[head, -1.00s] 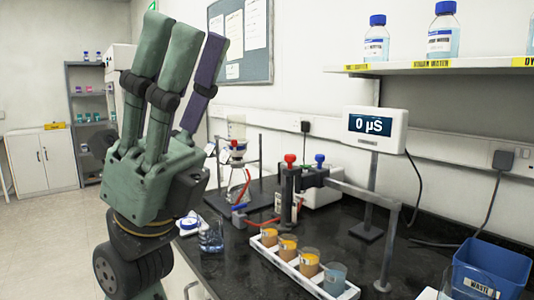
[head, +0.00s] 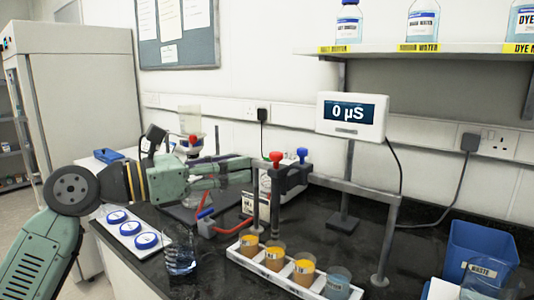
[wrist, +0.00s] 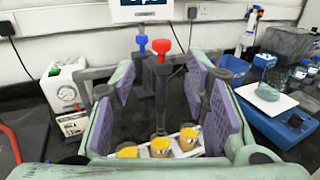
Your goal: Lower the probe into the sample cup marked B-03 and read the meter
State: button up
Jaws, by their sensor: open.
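The probe holder with a red knob (head: 276,156) and a blue knob (head: 302,153) stands above a white tray (head: 232,250). The tray holds several cups: amber ones (head: 304,270) and one blue-grey (head: 338,282). Their labels are too small to read, so I cannot tell which is B-03. The meter (head: 351,116) reads 0 µS. My gripper (head: 247,172) is level, pointing right, its tips just left of the red knob. In the wrist view my gripper (wrist: 162,85) is open and empty; the red knob (wrist: 161,46) and blue knob (wrist: 142,41) show between its fingers.
A glass beaker (head: 180,256) and a white tray with blue-lidded dishes (head: 130,231) are left of the cups. A blue waste bin (head: 482,250) stands at the right. The stand's horizontal bar (head: 345,186) and upright post (head: 386,245) border the cups.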

aim_at(276, 153)
jog(key=p+x, duration=0.1)
jog(key=x, duration=0.3)
jog(key=p+x, duration=0.2)
jog(key=x, duration=0.3)
jog(key=shift+s+d+r, duration=0.1)
jog(key=shift+s+r, duration=0.1)
jog(key=shift+w+d+f, duration=0.1)
jog(key=shift+w+d, duration=0.2)
jog(key=shift+d, duration=0.1)
jog(key=shift+c, duration=0.4)
grip_shut()
